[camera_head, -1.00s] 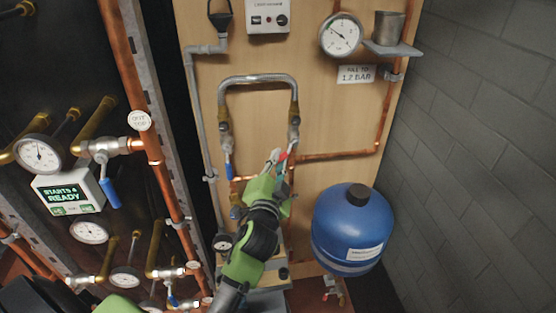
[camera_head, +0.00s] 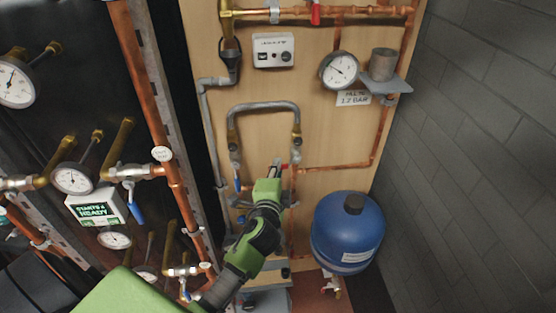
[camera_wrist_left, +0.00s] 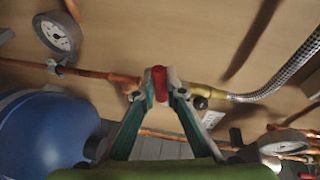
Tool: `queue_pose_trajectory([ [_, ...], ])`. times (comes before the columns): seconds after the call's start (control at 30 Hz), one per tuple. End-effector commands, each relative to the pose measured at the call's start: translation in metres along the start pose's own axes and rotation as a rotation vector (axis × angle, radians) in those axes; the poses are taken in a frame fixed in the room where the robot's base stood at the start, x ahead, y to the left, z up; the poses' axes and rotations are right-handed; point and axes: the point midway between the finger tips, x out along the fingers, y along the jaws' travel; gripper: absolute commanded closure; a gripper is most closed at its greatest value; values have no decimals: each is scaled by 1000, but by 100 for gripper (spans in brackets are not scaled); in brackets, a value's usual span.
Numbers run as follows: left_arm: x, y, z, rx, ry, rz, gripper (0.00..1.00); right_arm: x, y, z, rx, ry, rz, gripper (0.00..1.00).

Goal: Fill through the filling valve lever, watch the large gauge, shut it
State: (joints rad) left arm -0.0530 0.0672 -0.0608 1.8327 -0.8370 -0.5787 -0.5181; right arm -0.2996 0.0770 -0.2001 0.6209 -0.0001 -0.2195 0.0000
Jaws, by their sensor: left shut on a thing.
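The red filling valve lever (camera_wrist_left: 159,83) is between the fingertips of my left gripper (camera_wrist_left: 160,88) in the left wrist view. The gripper is shut on it. In the head view my left gripper (camera_head: 276,170) reaches up to the red lever (camera_head: 285,166), which it mostly hides, below the right end of the braided hose (camera_head: 264,106). The large gauge (camera_head: 340,70) is on the board at upper right, above a fill label reading 1.2 BAR (camera_head: 353,97). Its dial is too small to read exactly. It also shows in the left wrist view (camera_wrist_left: 55,33). My right gripper is not in view.
A blue lever (camera_head: 237,181) hangs at the hose's left end. A blue vessel (camera_head: 347,236) stands right of my gripper. A cup (camera_head: 382,64) sits on a shelf (camera_head: 388,84) beside the gauge. Pipes, gauges and a green display (camera_head: 95,209) fill the left rack.

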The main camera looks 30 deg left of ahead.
Motion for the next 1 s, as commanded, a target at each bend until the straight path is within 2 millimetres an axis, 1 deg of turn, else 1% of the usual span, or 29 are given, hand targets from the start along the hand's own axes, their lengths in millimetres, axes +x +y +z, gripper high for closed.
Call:
queue_pose_trajectory([
  [0.03,0,-9,0,27,-8,2,100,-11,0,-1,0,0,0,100],
  [0.23,0,-11,0,96,-22,19,100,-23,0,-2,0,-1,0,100],
  [0.4,0,-11,0,121,-27,24,100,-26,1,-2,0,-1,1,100],
  [0.77,0,-11,0,128,-28,23,100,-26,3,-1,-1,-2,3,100],
  [0.8,0,-12,0,128,-28,23,87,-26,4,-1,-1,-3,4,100],
  [0.87,0,-11,0,127,-28,23,72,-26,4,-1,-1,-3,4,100],
  [1.0,0,-10,-1,125,-27,26,72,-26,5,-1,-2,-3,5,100],
])
